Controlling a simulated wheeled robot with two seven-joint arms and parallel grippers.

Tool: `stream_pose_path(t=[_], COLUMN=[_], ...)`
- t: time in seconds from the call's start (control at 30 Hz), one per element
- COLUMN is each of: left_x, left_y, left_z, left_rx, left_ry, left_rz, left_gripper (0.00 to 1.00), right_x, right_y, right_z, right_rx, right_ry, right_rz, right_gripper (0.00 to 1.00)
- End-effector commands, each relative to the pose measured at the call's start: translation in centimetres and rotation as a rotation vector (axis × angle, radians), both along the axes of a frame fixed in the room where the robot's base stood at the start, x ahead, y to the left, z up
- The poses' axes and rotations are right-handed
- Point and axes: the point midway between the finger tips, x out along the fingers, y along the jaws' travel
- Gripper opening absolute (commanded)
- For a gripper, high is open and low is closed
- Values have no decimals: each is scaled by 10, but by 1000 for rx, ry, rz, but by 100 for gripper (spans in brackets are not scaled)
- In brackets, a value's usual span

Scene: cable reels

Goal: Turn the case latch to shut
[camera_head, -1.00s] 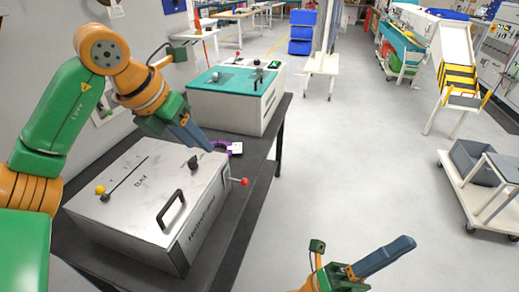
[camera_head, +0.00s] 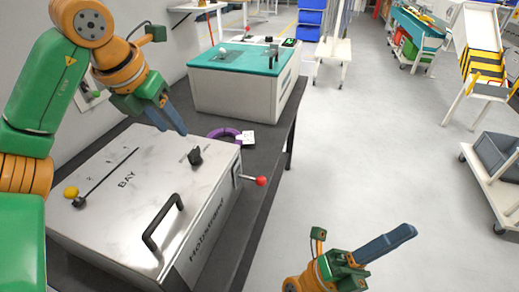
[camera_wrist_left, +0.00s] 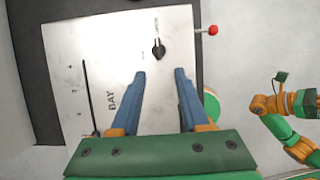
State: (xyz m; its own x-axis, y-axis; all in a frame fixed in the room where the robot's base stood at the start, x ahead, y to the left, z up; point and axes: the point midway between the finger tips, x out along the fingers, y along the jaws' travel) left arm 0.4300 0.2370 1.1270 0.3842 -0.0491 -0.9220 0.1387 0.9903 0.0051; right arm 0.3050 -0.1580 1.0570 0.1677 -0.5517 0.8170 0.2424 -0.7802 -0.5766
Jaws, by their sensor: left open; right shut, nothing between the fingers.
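The grey metal case (camera_head: 120,160), marked BAY, lies on the dark table. A small black turn knob (camera_head: 195,156) stands on its lid near the far right corner; it also shows in the left wrist view (camera_wrist_left: 158,48), with small lettering beside it. A red-balled lever (camera_head: 260,181) sticks out from the case's right side. Which of these is the latch is not labelled legibly. My left gripper (camera_head: 169,122) is open and empty above the lid, apart from the knob; in the left wrist view the knob lies just beyond its fingertips. My right gripper (camera_head: 400,236) is shut and empty, right of the table.
The lid also carries a black handle (camera_head: 162,222) and a slot with a yellow ball (camera_head: 71,192) at its near end. Behind the case lie a purple ring (camera_head: 224,134) and a white tag (camera_head: 248,138). A teal-topped case (camera_head: 240,85) stands further back.

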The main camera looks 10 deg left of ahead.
Motion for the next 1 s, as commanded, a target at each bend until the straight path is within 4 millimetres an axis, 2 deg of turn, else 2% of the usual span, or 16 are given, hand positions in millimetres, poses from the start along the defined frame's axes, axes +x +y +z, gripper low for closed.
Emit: stream_pose_path(t=[0.23,0.4,0.6,0.83,1.0], left_x=[23,36,42,43,43], left_y=[-3,-5,-6,-6,-6], left_z=[-58,-87,-101,-102,-102], left_rx=[0,-1,-1,-1,-1], left_ry=[7,5,1,0,0], left_rz=[0,-1,-2,-2,-2], left_gripper=[45,45,45,45,0], right_x=[0,0,0,0,0], right_y=[0,0,0,0,0], right_z=[6,11,12,12,12], right_rx=[0,0,0,0,0], right_ry=[0,0,0,0,0], right_rz=[0,0,0,0,0], right_gripper=[0,0,0,0,0])
